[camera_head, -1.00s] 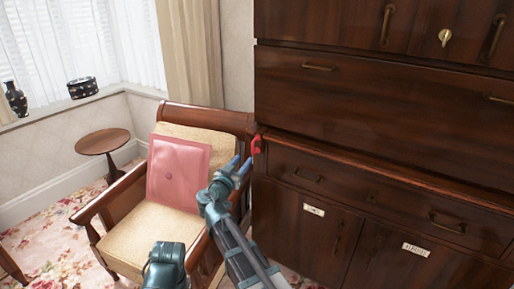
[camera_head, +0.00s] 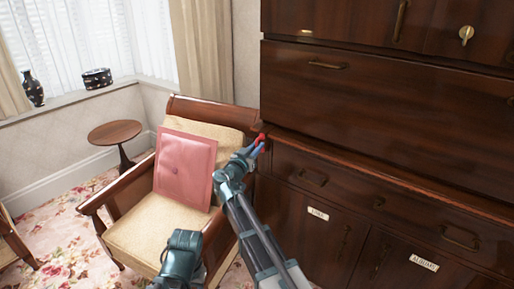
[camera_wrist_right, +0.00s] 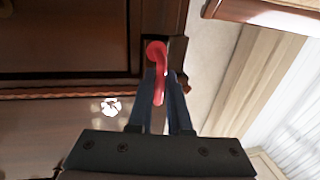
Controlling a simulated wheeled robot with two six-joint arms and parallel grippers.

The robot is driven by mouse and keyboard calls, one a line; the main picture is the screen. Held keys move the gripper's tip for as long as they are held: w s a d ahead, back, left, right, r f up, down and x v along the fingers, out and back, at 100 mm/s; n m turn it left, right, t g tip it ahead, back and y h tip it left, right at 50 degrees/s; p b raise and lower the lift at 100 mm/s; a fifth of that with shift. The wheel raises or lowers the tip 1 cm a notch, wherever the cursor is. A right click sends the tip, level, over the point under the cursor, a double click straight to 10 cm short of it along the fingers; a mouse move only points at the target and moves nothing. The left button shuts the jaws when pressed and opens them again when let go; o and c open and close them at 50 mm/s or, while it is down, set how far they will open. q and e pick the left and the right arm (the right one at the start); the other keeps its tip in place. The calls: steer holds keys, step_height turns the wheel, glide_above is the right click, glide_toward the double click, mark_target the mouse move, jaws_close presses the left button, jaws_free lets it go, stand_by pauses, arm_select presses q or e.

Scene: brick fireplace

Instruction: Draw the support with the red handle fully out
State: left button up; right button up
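The red handle (camera_head: 261,138) is on the left front edge of the dark wooden cabinet, at the level of the ledge above the lower drawers. My right gripper (camera_head: 257,149) is at the handle. In the right wrist view, the red handle (camera_wrist_right: 159,60) runs down between the two blue fingers (camera_wrist_right: 161,88), which sit close on both sides of it. Its upper end sticks out beyond the fingertips. The support itself cannot be made out apart from the cabinet. A dark teal part of my own arm shows at the bottom; no left fingers show.
The wooden cabinet (camera_head: 390,110) fills the right side. An armchair (camera_head: 140,235) with a pink cushion (camera_head: 185,170) stands just left of my right arm, close to the cabinet. A small round table (camera_head: 115,132) stands farther left. Flowered carpet (camera_head: 60,240) is open at the left.

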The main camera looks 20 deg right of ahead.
jaws_close()
steer(key=shift+a, duration=0.1)
stand_by(1.1)
